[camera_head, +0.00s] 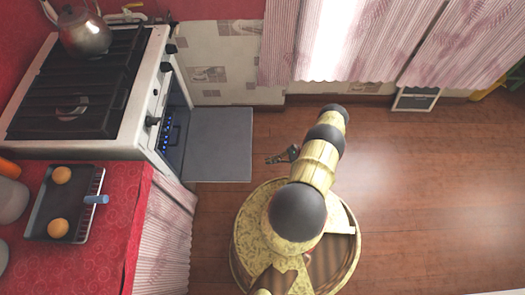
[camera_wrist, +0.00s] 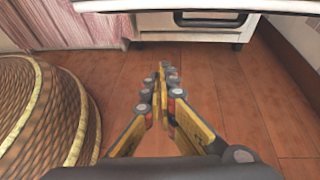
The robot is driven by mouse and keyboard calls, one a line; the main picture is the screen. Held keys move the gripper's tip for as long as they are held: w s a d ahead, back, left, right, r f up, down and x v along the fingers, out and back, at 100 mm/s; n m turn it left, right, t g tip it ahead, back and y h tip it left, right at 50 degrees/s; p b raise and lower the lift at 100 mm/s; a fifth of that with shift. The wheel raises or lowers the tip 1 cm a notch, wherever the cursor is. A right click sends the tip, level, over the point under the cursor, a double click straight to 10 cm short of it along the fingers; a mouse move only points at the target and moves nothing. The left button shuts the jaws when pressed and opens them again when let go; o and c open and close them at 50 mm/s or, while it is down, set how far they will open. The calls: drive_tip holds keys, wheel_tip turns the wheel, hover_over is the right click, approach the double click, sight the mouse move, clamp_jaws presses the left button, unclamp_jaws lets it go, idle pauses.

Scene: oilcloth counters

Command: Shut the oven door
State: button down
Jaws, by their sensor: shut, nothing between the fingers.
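The oven (camera_head: 150,110) stands at the left, and its front also shows in the wrist view (camera_wrist: 155,22). Its door (camera_head: 220,145) is folded down flat, a grey panel reaching out to the right over the floor. In the wrist view the door's edge (camera_wrist: 130,5) crosses the top of the picture. My gripper (camera_head: 272,159) is just right of the door's outer edge, apart from it. In the wrist view my gripper (camera_wrist: 163,70) is shut and empty, its fingertips together, pointing toward the oven's lower front, lower than the door.
A red-covered counter (camera_head: 115,220) with a striped skirt stands next to the oven and holds a tray (camera_head: 45,225) with two round orange items. A kettle (camera_head: 84,32) is on the stove top. The wooden floor (camera_head: 430,190) to the right is clear.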

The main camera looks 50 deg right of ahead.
drive_tip(key=w+d+r+t, duration=0.1)
drive_tip(key=w+d+r, duration=0.1)
drive_tip(key=d, duration=0.2)
drive_tip(key=w+a+f+m+b, duration=0.1)
drive_tip(key=w+a+f+b, duration=0.1)
drive_tip(key=w+a+f, duration=0.35)
wheel_tip(320, 180, up, 6)
drive_tip(key=w, duration=0.1)
drive_tip(key=shift+w+a+r+h, duration=0.15)
drive_tip(key=shift+w+h, duration=0.15)
drive_tip(key=shift+w, duration=0.1)
